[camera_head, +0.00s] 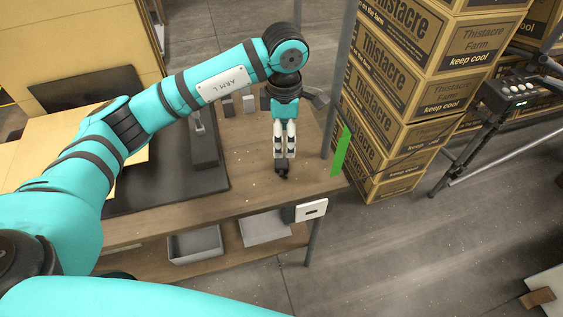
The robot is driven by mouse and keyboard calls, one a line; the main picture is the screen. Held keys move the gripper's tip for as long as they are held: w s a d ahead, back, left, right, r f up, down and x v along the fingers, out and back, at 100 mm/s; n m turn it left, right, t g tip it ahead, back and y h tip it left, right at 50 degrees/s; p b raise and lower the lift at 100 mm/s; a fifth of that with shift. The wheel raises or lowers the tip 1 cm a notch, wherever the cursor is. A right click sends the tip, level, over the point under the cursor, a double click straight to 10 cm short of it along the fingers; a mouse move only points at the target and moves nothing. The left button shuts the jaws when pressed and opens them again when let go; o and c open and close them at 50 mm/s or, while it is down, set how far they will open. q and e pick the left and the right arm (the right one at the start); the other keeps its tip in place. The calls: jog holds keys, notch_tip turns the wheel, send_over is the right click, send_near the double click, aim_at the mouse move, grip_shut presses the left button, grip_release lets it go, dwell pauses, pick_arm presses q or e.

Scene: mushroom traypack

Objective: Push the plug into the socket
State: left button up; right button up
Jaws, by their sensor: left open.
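My left gripper (284,156) points down over the right part of the wooden bench, near its front edge. Its pale fingers are open. A small dark thing (282,171), which looks like the plug, is right at the fingertips. I cannot tell whether the fingers touch it. The socket (311,209) looks like the white plate with a dark slot on the bench's front edge, to the right of and below the gripper. The dark thing is apart from it. My right gripper is out of view.
The wooden bench (250,190) carries a dark machine (203,150) left of the gripper. A metal post with a green strip (341,151) stands at its right corner. Stacked cartons (397,60) stand beyond. A grey tray (195,243) sits on the lower shelf.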

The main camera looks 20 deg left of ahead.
pick_arm(q)
send_over(284, 161)
jog(key=shift+s+f, duration=0.15)
jog(key=shift+f, duration=1.05)
jog(key=shift+s+f, duration=0.1)
jog(key=shift+f, duration=1.05)
notch_tip(284, 161, down, 5)
jog(key=shift+w+f+p, duration=0.1)
jog(key=shift+w+p, duration=0.05)
jog(key=shift+p, duration=0.55)
jog(key=c, duration=1.2)
jog(key=shift+o, duration=0.2)
